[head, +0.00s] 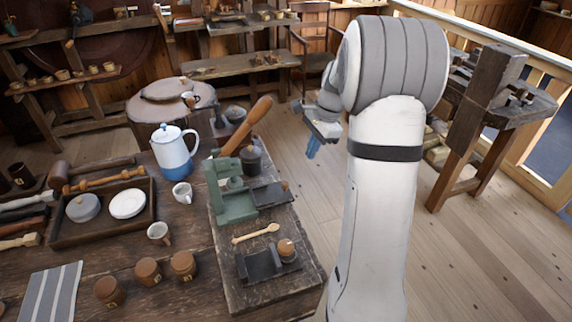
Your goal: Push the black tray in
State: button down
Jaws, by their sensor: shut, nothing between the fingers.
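The black tray (268,195) sticks out to the right from the base of a green stand (234,208) on the dark wooden bench. A small brown knob (284,186) shows at the tray's right end. How far the tray reaches inside the green stand is hidden. My gripper (313,150) has blue fingers, is shut and empty, and points down. In the picture it is above and to the right of the tray, apart from it, over the floor past the bench's right edge.
A wooden spoon (256,233) and a black holder (258,266) with a round wooden piece (286,247) are nearer on the bench. A slanted wooden handle (246,127) rises behind the green stand. A blue-white pot (175,152) and mug (182,193) stand left.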

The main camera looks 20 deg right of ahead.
jog(key=w+d+f+m, duration=0.3)
jog(key=d, duration=0.1)
jog(key=a+f+p, duration=0.1)
jog(key=a+f, duration=0.6)
jog(key=f, duration=0.3)
jog(key=shift+w+y, duration=0.3)
jog(key=shift+w, duration=0.15)
